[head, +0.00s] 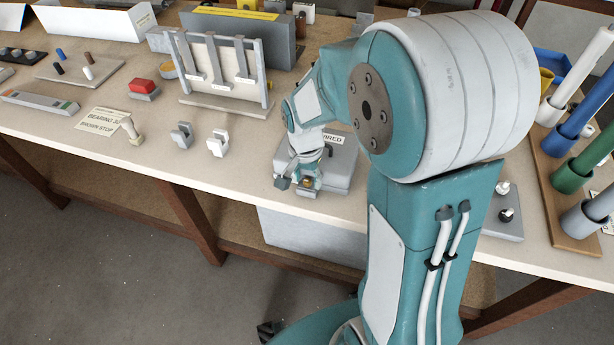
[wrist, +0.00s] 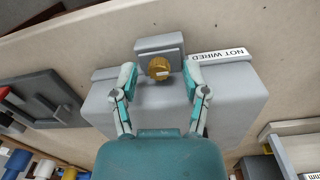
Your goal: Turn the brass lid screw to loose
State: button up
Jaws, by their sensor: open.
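The brass lid screw (wrist: 158,68) is a round brass knob with a small pale mark, on a small grey block (wrist: 150,47) at the edge of a grey box (wrist: 240,98). My gripper (wrist: 158,73) is open in the wrist view, one finger on each side of the screw, with a visible gap on both sides. In the head view my gripper (head: 297,178) is low over the front of the grey box (head: 340,170), and the brass screw (head: 307,183) shows small beside a finger. The screw's exact turn is too small to read.
A "NOT WIRED" label (wrist: 218,55) lies along the box beside the right finger. In the head view, white and grey clips (head: 217,143) and a rack (head: 215,70) stand left of my gripper. Coloured tubes (head: 575,150) stand at the right. The bench's front edge is close.

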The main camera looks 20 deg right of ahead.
jog(key=shift+a, duration=0.1)
grip_shut()
jog(key=shift+w+r+n, duration=0.1)
jog(key=shift+n, duration=3)
grip_release()
